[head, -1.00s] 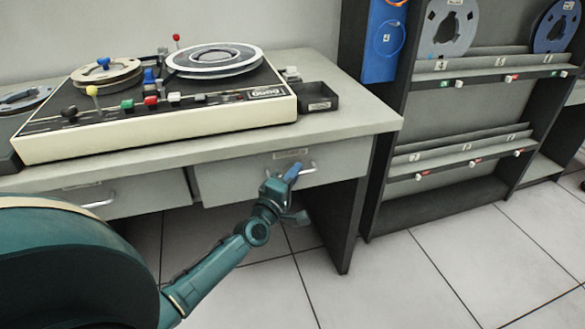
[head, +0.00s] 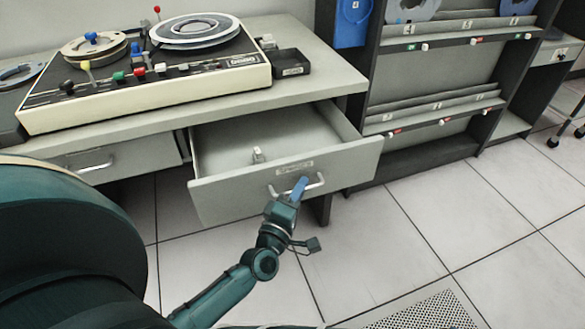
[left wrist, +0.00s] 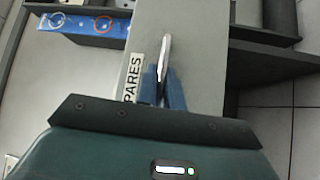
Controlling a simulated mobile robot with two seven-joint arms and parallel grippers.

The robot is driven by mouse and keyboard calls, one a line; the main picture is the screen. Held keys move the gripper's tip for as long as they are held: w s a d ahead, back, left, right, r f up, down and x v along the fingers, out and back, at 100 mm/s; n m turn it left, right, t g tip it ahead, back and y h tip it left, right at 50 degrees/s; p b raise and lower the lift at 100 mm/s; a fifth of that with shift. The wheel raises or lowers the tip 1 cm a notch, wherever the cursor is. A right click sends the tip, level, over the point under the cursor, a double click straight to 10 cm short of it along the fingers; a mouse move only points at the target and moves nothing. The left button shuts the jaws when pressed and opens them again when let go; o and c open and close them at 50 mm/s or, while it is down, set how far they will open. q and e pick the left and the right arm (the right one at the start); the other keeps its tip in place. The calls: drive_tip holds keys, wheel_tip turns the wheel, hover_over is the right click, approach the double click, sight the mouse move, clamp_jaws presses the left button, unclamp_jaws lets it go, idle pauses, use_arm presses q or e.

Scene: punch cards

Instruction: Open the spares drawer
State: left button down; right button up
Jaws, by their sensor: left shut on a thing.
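The spares drawer (head: 225,190) is pulled well out from under the table in the head view. Its inside shows, with a small white object (head: 258,154) in it behind the front panel. My left gripper (head: 300,186) is shut on the drawer's metal bar handle (head: 318,184). In the left wrist view the blue fingers (left wrist: 164,88) close on the handle (left wrist: 165,55), beside the label (left wrist: 134,78) that reads "PARES", its start hidden. My right gripper is not in view.
A tape deck (head: 150,85) with reels and a small black tray (head: 290,62) stand on the table (head: 345,82). A second drawer (head: 125,160) at the left is closed. A reel rack (head: 440,80) stands right. The tiled floor (head: 400,215) in front is mostly clear, with a perforated tile (head: 425,312).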

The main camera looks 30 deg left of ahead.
use_arm(q)
drive_tip(key=shift+s+d, duration=0.95)
drive_tip(key=shift+d, duration=0.15)
drive_tip(key=c, duration=1.8)
unclamp_jaws()
drive_tip(key=shift+p, duration=0.3)
